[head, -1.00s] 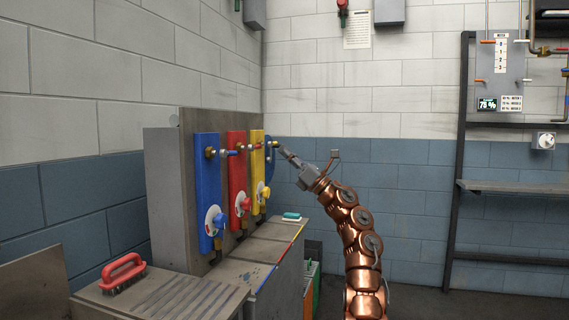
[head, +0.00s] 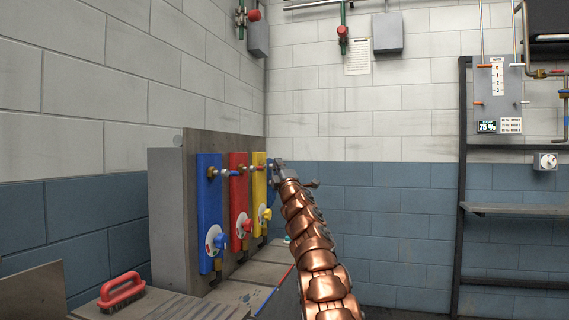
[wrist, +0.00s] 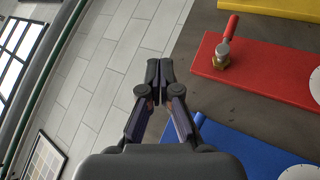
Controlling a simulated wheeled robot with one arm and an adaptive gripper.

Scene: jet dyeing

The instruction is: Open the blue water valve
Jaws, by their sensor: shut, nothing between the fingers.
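A near blue panel (head: 209,205) stands upright on the grey cabinet in the head view. My gripper, also in the wrist view (wrist: 159,68), is shut and empty, apart from the panels.
A red panel (head: 237,200) and a yellow panel (head: 259,200) stand beside the near blue one, with similar fittings. A red-handled brush (head: 122,291) lies on the bench at the front left. A dark shelf rack (head: 500,208) stands at the right. The space between is clear.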

